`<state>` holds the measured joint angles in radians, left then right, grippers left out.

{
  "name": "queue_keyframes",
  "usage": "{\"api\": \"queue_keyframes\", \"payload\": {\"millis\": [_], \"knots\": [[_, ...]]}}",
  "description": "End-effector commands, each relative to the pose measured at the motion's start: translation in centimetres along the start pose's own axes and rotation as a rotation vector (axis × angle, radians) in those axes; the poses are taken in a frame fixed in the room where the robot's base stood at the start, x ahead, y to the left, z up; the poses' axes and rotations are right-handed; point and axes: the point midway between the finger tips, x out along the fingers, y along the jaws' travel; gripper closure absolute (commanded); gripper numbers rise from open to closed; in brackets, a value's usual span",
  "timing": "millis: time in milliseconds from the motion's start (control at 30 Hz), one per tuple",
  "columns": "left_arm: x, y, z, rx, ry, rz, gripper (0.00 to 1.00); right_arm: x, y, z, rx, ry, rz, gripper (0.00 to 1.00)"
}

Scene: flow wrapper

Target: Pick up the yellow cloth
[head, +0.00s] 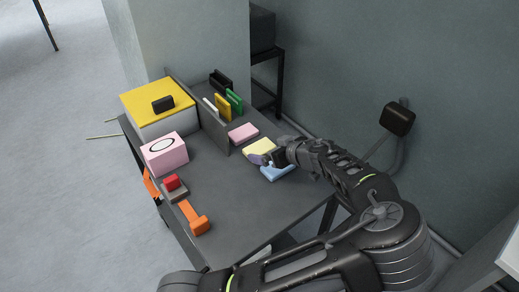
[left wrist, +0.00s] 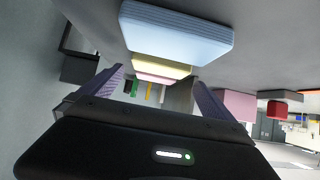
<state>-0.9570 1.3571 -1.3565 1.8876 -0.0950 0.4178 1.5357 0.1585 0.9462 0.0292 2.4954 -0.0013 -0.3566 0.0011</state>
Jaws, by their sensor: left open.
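The yellow cloth (head: 259,146) is a flat folded pad on the dark table, between a pink cloth (head: 242,133) and a light blue cloth (head: 277,171). My left gripper (head: 268,158) is over the near edge of the yellow cloth, beside the blue one, and hides part of both. In the left wrist view the left gripper (left wrist: 160,92) is open with purple fingers spread and nothing between them. There the yellow cloth (left wrist: 160,66) shows beyond the large blue cloth (left wrist: 178,32). I cannot tell whether the fingers touch any cloth. My right gripper is out of view.
A dark divider (head: 203,116) runs along the table behind the cloths. A wall is on the right. The table's middle (head: 232,195) is clear.

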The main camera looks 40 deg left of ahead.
Motion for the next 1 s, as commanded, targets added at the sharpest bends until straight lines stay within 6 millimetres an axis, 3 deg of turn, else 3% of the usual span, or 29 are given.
{"api": "queue_keyframes", "payload": {"millis": [367, 1000], "knots": [[4.7, 0.0, -0.1, 0.0, 0.0, -0.002, 0.0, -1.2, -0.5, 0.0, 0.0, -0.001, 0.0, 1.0], [4.8, 0.0, 0.0, 0.0, 0.0, 0.0, 0.02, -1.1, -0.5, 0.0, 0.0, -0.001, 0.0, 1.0]]}}
